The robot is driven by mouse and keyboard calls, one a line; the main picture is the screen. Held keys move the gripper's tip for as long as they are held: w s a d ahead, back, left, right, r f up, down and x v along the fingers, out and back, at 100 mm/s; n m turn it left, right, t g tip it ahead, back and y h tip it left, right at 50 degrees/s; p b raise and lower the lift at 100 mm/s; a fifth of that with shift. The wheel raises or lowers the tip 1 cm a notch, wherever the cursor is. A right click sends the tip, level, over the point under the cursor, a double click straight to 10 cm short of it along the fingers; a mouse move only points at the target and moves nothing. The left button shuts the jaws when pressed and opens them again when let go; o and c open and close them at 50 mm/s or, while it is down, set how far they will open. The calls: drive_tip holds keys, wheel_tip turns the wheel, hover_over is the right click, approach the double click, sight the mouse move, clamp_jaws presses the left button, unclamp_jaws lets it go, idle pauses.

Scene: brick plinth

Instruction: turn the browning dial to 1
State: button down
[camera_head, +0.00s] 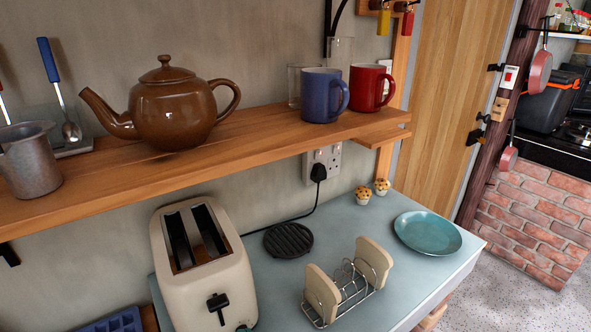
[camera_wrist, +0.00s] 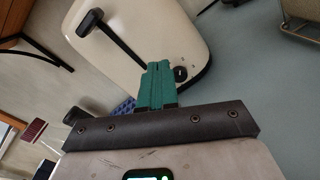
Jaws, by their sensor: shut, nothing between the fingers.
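The cream toaster (camera_head: 205,268) stands on the pale blue counter, with two dark slots on top and a black lever (camera_head: 217,305) on its front. In the wrist view the toaster (camera_wrist: 150,35) fills the upper middle, and its lever (camera_wrist: 97,22) shows at upper left. A small dark round knob (camera_wrist: 180,74), apparently the browning dial, sits low on the toaster's front. Its setting is too small to read. My gripper (camera_wrist: 153,67) has green fingers, shut and empty, just left of the dial; I cannot tell whether they touch it.
A wire toast rack (camera_head: 350,292) with bread slices stands right of the toaster. A black trivet (camera_head: 288,240) and teal plate (camera_head: 428,233) lie on the counter (camera_head: 330,232). A wooden shelf (camera_head: 240,143) with a teapot (camera_head: 172,108) and mugs hangs above.

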sight(248, 318)
drive_tip(key=shift+v, duration=1.8)
drive_tip(key=shift+w+d+f+b, duration=0.15)
drive_tip(key=shift+d+f+b, duration=0.15)
drive_tip(key=shift+d+f, duration=0.25)
drive_tip(key=shift+w+d+f+b, duration=0.15)
drive_tip(key=shift+d+f+b, duration=0.2)
drive_tip(key=shift+d, duration=0.4)
drive_tip(key=shift+p+x, duration=0.3)
drive_tip(key=shift+x, duration=3.1)
drive_tip(key=shift+a+f, duration=0.1)
drive_tip(key=shift+f, duration=0.05)
